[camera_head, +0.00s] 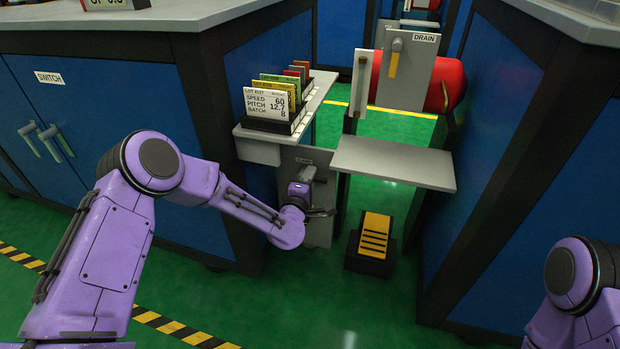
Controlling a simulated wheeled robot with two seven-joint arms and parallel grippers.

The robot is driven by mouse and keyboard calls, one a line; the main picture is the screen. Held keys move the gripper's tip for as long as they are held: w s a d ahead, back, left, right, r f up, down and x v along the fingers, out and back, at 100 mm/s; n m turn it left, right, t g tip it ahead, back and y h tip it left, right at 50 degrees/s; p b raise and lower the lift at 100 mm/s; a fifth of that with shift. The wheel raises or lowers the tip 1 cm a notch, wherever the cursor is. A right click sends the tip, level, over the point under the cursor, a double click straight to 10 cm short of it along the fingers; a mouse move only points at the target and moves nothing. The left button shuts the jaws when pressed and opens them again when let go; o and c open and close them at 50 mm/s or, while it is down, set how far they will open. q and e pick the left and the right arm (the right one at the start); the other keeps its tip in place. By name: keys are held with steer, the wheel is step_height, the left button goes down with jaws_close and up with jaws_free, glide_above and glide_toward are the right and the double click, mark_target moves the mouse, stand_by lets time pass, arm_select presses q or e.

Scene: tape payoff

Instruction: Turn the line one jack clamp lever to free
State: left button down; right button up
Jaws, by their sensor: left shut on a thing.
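A grey upright panel (319,232) stands under the small shelf between the blue cabinets, with a small label near its top that is too small to read. My left arm reaches in from the left, and my left gripper (319,211) is at the front of this panel. It is shut on what appears to be the jack clamp lever. The lever is mostly hidden behind my wrist and fingers, so I cannot tell its angle. My right gripper is out of view; only a purple part of my right arm shows at the lower right.
A grey shelf (392,164) juts out just right of the panel. A yellow-black pedal (374,236) sits on the green floor. Behind are a red roll (445,86) and a DRAIN panel (411,75). Blue cabinets flank the gap.

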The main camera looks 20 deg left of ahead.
arm_select(q)
steer(key=c, duration=1.1)
jaws_free()
steer(key=s+p, duration=0.3)
steer(key=s, duration=0.7)
steer(key=shift+s, duration=0.3)
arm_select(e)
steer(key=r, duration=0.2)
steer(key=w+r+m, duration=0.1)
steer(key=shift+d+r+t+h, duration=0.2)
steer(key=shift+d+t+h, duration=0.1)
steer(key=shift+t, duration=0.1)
